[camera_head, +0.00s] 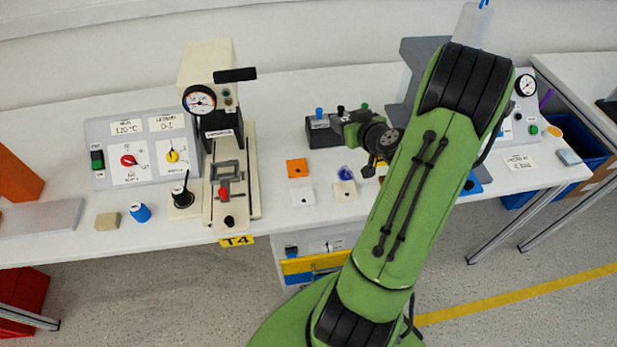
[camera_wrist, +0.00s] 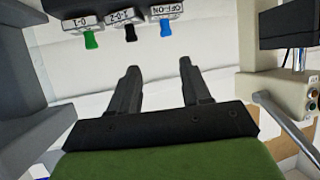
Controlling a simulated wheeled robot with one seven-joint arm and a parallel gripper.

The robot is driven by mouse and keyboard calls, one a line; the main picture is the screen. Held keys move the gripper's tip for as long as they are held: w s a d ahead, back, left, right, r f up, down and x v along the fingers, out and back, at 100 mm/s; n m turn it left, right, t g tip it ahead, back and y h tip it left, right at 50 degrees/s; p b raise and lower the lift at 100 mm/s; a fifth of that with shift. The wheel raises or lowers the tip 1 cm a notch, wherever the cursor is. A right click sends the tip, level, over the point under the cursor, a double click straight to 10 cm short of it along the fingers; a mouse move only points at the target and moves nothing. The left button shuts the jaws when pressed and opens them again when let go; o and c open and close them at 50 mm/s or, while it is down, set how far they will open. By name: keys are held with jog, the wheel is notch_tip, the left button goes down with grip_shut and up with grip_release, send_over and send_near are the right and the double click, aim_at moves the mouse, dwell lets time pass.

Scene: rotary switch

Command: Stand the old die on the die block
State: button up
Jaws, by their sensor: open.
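The dark die block (camera_head: 322,136) stands at the back middle of the bench. It bears three small grey dies with coloured grips: blue (camera_head: 319,112), black (camera_head: 340,110) and green (camera_head: 363,107). In the wrist view the labelled dies are the blue-gripped one (camera_wrist: 165,12), the black-gripped one (camera_wrist: 126,17) and the green-gripped one (camera_wrist: 87,22). I cannot tell which is the old die. My gripper (camera_wrist: 159,66) is open and empty, apart from the dies, with pale surface between its fingers.
A cream press (camera_head: 208,65) with a slide stands left of the block. A control panel (camera_head: 138,150) is farther left. Orange (camera_head: 297,168) and white (camera_head: 303,196) pieces lie on the bench before the block. A grey machine (camera_head: 415,62) rises behind my arm.

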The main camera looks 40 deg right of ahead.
jog(key=w+a+r+n+g+y, duration=0.1)
jog(key=a+r+n+g+y, duration=0.15)
jog(key=a, duration=0.75)
jog(key=a+r+n+g+y, duration=0.15)
jog(key=a+r, duration=0.25)
jog(key=a, duration=0.7)
jog(key=s+a+r+g, duration=0.1)
jog(key=s+a, duration=0.2)
jog(key=s, duration=0.3)
jog(key=s+a+r+g, duration=0.1)
jog(key=s+a+r, duration=0.1)
jog(key=s, duration=0.4)
jog(key=s+a+r+m+g, duration=0.1)
jog(key=s+a, duration=0.3)
jog(key=s, duration=0.2)
jog(key=shift+s+r+h, duration=0.25)
jog(key=shift+r+h, duration=0.05)
jog(key=shift+r, duration=0.1)
